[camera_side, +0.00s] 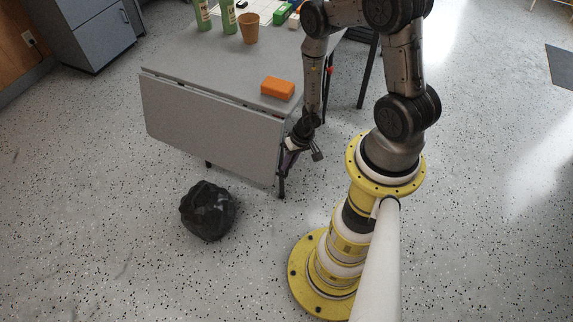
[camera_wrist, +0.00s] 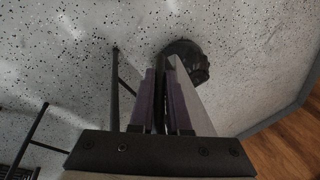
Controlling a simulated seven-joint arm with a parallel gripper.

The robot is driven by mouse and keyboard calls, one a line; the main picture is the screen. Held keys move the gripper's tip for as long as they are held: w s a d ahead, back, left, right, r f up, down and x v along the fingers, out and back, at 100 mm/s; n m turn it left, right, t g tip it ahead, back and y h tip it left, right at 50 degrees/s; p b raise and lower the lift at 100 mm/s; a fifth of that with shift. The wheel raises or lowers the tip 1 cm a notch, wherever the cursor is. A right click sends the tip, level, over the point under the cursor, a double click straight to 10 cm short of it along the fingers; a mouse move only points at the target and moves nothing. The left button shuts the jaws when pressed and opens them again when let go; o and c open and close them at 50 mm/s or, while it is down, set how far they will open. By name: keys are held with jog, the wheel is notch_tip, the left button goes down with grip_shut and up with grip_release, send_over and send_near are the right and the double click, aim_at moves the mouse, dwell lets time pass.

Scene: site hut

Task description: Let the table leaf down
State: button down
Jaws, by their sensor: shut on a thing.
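The grey table leaf (camera_side: 208,128) hangs steeply down from the near edge of the grey table (camera_side: 200,62). My gripper (camera_side: 290,155) is at the leaf's right end, low down beside the table leg. The leaf (camera_wrist: 200,112) shows as a grey strip just right of the fingers. The exact contact between the fingers and the leaf is hidden.
A black bag (camera_side: 208,211) lies on the floor in front of the leaf. An orange block (camera_side: 278,88), a brown cup (camera_side: 249,28) and green bottles (camera_side: 228,17) stand on the table. A grey cabinet (camera_side: 92,35) is at the back left. The floor at front left is clear.

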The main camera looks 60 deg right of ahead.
jog(key=shift+w+d+h, duration=0.3)
jog(key=shift+d, duration=0.25)
jog(key=c, duration=1.2)
grip_release()
jog(key=o, duration=0.3)
jog(key=shift+s+f, duration=0.1)
jog(key=shift+s, duration=0.1)
jog(key=v, duration=1.3)
jog(key=shift+s+r, duration=0.1)
jog(key=shift+r, duration=0.3)
